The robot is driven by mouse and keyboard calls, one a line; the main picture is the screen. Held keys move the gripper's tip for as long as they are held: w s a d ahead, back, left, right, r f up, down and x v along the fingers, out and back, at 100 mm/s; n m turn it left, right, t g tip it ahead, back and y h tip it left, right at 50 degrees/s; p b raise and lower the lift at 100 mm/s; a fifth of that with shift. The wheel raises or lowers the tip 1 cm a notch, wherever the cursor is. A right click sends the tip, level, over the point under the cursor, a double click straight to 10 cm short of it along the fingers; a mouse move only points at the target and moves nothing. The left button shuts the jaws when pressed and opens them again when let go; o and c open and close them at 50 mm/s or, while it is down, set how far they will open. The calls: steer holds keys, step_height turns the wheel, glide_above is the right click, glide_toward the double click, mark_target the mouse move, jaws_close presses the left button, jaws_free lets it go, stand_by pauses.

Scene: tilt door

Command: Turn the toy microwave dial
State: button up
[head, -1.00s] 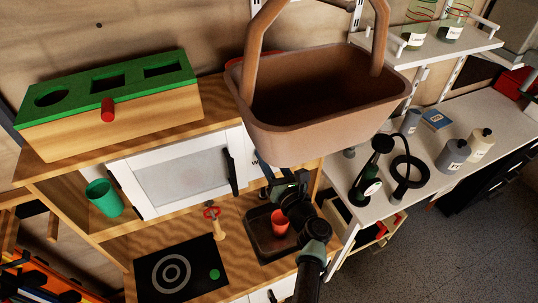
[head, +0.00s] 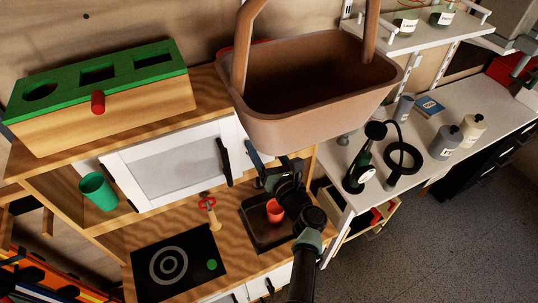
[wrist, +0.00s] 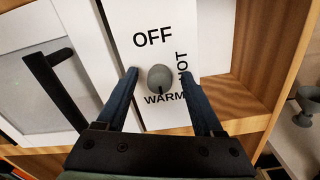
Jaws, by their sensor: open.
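The dial (wrist: 160,77) is a round grey knob on the toy microwave's white panel (wrist: 150,17), marked OFF above, HOT at right and WARM below. A small dark mark on the knob's lower edge faces WARM. My gripper (wrist: 160,72) is open, with one blue finger on each side of the knob. Gaps show between the fingers and the knob; contact is not visible. In the head view my gripper (head: 264,170) is at the panel, just below the basket. The dial is hidden there. The white microwave door (head: 175,165) appears shut, with a black handle (wrist: 57,90).
A brown basket (head: 320,125) stands on top, over the panel. A sink (head: 268,238) with a red cup (head: 274,211) lies below my gripper. A hob (head: 175,264), a small red-and-wood tap (head: 210,210) and a green cup (head: 98,191) are to the left.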

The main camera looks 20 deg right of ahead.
steer(key=s, duration=1.2)
steer(key=shift+s+d, duration=0.2)
steer(key=shift+s, duration=0.2)
steer(key=shift+s, duration=0.1)
